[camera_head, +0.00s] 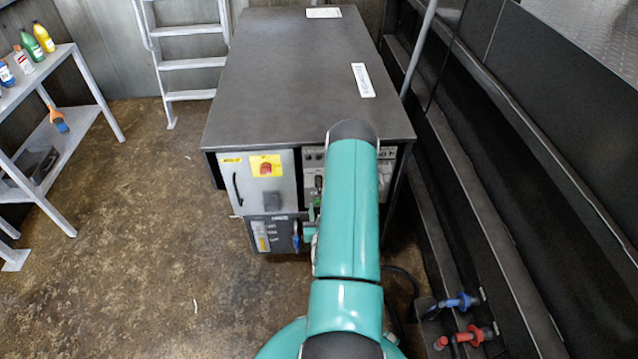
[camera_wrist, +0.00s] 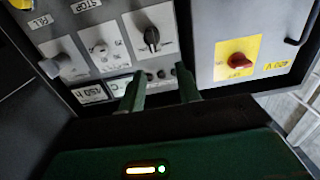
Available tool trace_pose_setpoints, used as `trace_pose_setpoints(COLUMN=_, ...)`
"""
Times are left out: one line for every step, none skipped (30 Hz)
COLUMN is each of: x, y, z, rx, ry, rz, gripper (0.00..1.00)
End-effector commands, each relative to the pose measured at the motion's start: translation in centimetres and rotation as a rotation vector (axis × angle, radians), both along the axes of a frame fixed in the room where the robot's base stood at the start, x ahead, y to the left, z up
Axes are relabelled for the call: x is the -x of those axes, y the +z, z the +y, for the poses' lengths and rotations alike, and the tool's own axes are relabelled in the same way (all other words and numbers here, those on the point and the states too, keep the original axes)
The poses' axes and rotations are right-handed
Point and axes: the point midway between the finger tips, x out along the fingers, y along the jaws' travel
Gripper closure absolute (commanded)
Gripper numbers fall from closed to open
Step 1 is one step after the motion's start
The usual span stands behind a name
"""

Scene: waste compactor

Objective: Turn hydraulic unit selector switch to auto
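In the wrist view, which looks rotated, a grey control panel (camera_wrist: 122,55) carries a black selector knob (camera_wrist: 152,38) on a white plate. Its label is too small to read, so I cannot tell for sure that it is the hydraulic unit selector. My gripper (camera_wrist: 160,84) is open and empty. Its two green fingers point at the panel, with the black knob beyond the tips, roughly in line with the gap and apart from them. In the head view, my teal arm hides most of this panel (camera_head: 312,155).
A red rotary switch on a yellow plate (camera_wrist: 238,62) is on the neighbouring door; it also shows in the head view (camera_head: 266,169). Shelves (camera_head: 60,140) stand left, and open floor (camera_head: 150,230) lies between.

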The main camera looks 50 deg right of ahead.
Motion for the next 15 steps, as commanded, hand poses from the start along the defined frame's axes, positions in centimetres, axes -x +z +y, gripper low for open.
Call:
trace_pose_setpoints(x=0.7, y=-0.6, z=0.1, rx=0.004, ry=-0.014, rz=-0.010, gripper=0.66)
trace_pose_setpoints(x=1.0, y=-0.7, z=0.2, rx=0.007, ry=-0.020, rz=-0.014, gripper=0.66)
trace_pose_setpoints(x=1.2, y=-0.8, z=0.1, rx=0.012, ry=-0.025, rz=-0.020, gripper=0.66)
trace_pose_setpoints(x=1.2, y=-0.8, z=0.0, rx=0.014, ry=-0.027, rz=-0.022, gripper=0.66)
trace_pose_setpoints(x=1.2, y=-0.8, z=-0.1, rx=0.015, ry=-0.028, rz=-0.024, gripper=0.66)
trace_pose_setpoints(x=1.0, y=-0.8, z=-0.3, rx=0.017, ry=-0.029, rz=-0.025, gripper=0.66)
trace_pose_setpoints(x=0.8, y=-0.8, z=-0.5, rx=0.017, ry=-0.028, rz=-0.026, gripper=0.66)
trace_pose_setpoints(x=0.5, y=-0.8, z=-0.8, rx=0.017, ry=-0.028, rz=-0.026, gripper=0.66)
trace_pose_setpoints(x=0.1, y=-0.8, z=-1.2, rx=0.017, ry=-0.028, rz=-0.026, gripper=0.66)
trace_pose_setpoints(x=-0.2, y=-0.7, z=-1.6, rx=0.018, ry=-0.028, rz=-0.027, gripper=0.66)
trace_pose_setpoints(x=-0.5, y=-0.7, z=-2.0, rx=0.018, ry=-0.028, rz=-0.025, gripper=0.66)
trace_pose_setpoints(x=-1.0, y=-0.7, z=-2.6, rx=0.018, ry=-0.028, rz=-0.025, gripper=0.66)
trace_pose_setpoints(x=-1.4, y=-0.8, z=-3.0, rx=0.018, ry=-0.028, rz=-0.025, gripper=0.66)
trace_pose_setpoints(x=-1.8, y=-0.7, z=-3.5, rx=0.018, ry=-0.028, rz=-0.025, gripper=0.66)
trace_pose_setpoints(x=-2.4, y=-0.7, z=-4.1, rx=0.018, ry=-0.028, rz=-0.025, gripper=0.66)
